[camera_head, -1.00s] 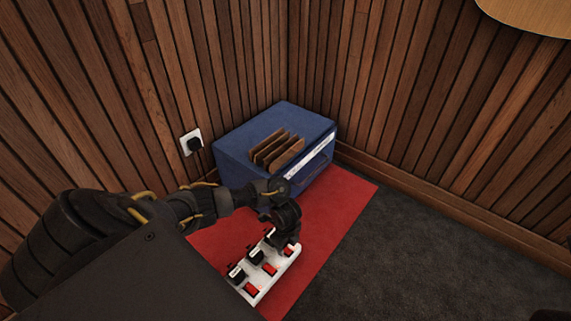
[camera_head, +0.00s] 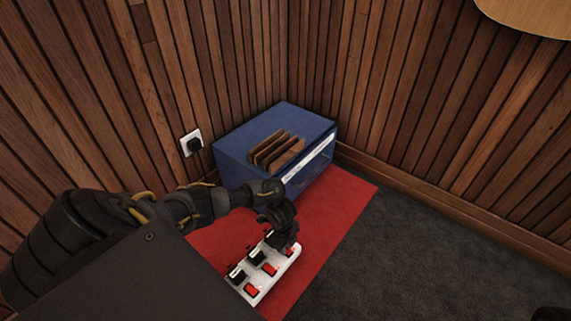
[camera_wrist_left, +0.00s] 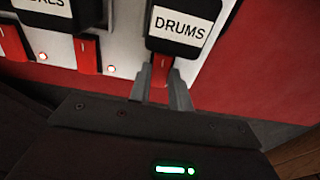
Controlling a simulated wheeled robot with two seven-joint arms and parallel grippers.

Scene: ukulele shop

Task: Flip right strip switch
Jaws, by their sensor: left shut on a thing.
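The white power strip (camera_head: 262,288) lies on the red mat, with black plugs and red switches along it. My left gripper (camera_head: 283,246) is down at its far right end. In the left wrist view, the right red switch (camera_wrist_left: 161,68) sits below the black plug labelled DRUMS (camera_wrist_left: 181,27). My left gripper (camera_wrist_left: 163,88) is shut on this switch, one finger on each side, which partly hides it. Two other red switches (camera_wrist_left: 87,55) show to the left, with small red lights lit beside them. My right gripper is not in view.
A blue box (camera_head: 240,140) with brown slats on top stands behind the strip, near the wood-panelled corner. A wall outlet (camera_head: 191,143) is on the left wall. The red mat (camera_head: 335,200) and dark carpet (camera_head: 400,260) are clear to the right.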

